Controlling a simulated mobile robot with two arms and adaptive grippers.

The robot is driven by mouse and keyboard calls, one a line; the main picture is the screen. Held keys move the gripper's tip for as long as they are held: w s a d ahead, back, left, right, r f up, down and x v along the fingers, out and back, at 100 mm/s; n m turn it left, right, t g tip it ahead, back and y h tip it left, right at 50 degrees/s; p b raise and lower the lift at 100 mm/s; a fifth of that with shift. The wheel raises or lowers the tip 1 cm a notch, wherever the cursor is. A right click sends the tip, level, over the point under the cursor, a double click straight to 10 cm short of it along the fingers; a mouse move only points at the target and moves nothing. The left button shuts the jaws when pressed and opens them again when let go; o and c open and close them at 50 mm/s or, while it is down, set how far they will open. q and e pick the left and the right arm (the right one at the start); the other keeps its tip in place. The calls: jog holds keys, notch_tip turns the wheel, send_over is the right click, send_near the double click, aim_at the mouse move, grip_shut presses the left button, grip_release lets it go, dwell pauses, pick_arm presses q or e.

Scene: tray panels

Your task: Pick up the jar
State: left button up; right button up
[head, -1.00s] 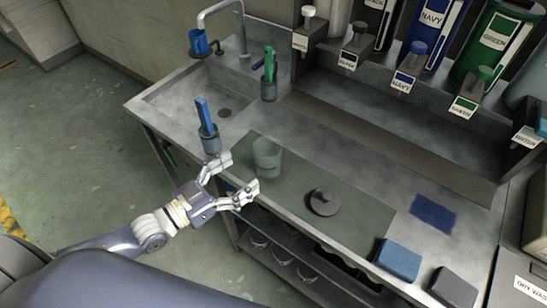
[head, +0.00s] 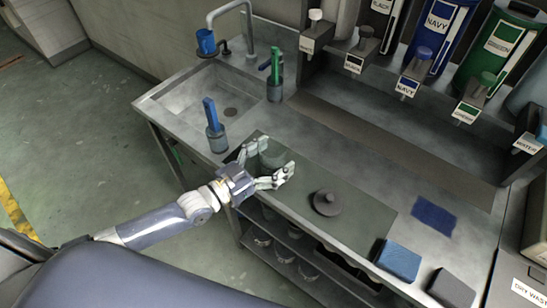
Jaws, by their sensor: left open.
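A dark round lid with a knob (head: 326,204) lies on the mat to the right of the jar. My right gripper is not in view.
A holder with a blue-handled tool (head: 215,138) stands left of the jar, and one with a green-handled tool (head: 274,90) behind it. A sink (head: 195,95) is at the back left. A blue cloth (head: 434,216) and blue block (head: 399,261) lie at the right.

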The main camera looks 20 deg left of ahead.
aim_at(263, 155)
pick_arm(q)
jog(key=c, duration=1.3)
jog(key=shift+r, duration=0.1)
jog(key=shift+c, duration=0.2)
jog(key=shift+r, duration=0.1)
jog(key=shift+r, duration=0.55)
jog(key=shift+s+r, duration=0.2)
jog(key=shift+r, duration=0.9)
jog(key=s+d+r+b+v, duration=0.1)
jog(key=d+v, duration=0.1)
jog(key=v, duration=1.3)
jog(key=shift+s+d+r, duration=0.2)
jog(key=shift+s+d, duration=0.05)
jog(key=shift+s, duration=0.15)
jog(key=shift+d, duration=0.15)
